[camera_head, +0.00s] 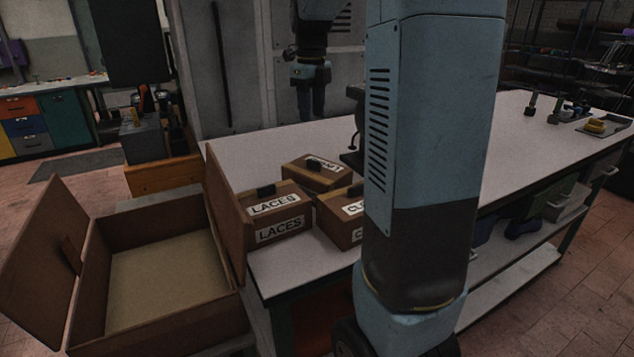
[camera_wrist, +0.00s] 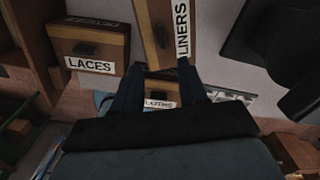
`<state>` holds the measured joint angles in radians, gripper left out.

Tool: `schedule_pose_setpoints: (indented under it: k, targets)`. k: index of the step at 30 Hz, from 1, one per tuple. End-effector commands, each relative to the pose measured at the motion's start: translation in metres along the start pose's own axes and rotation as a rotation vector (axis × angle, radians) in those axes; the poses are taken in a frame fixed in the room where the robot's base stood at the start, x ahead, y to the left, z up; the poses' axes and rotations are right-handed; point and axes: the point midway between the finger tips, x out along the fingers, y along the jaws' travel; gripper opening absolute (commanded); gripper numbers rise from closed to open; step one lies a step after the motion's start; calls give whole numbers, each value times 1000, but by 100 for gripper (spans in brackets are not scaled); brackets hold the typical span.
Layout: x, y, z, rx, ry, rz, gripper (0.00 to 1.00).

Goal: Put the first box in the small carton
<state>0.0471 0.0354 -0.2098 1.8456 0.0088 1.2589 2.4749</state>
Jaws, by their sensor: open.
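Brown lidded boxes with black handles stand on the table. One is labelled LACES (camera_head: 280,217). A second (camera_head: 342,222) shows a label starting "CL", partly hidden by my arm. A third (camera_head: 315,172) stands behind, its label unreadable. The wrist view shows the LACES box (camera_wrist: 88,48), a LINERS box (camera_wrist: 160,30) and a smaller-looking labelled box (camera_wrist: 160,88) seen between my fingers. An open, empty carton (camera_head: 88,285) with raised flaps stands left of the table. My gripper (camera_head: 311,112) is open and empty, pointing down above the table's far side, apart from the boxes.
The white table (camera_head: 520,125) extends right, with a tray (camera_head: 605,126) and small items at its far end. A dark object (camera_head: 354,120) stands beside my arm, mostly hidden. A grey cabinet (camera_head: 250,70) rises behind. The LACES box stands close to the carton's right flap (camera_head: 226,210).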

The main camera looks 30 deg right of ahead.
Motion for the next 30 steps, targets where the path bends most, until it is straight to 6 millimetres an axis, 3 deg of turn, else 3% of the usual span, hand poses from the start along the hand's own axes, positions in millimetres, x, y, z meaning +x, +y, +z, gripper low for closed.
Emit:
schedule_pose_setpoints:
  k: [5, 15, 23, 30]
  targets:
    - [17, -2, 1, 24, 6, 3, 43]
    - [73, -1, 0, 21, 5, 2, 43]
    - [89, -2, 0, 19, 3, 1, 43]
    - [119, -3, -4, 20, 5, 2, 43]
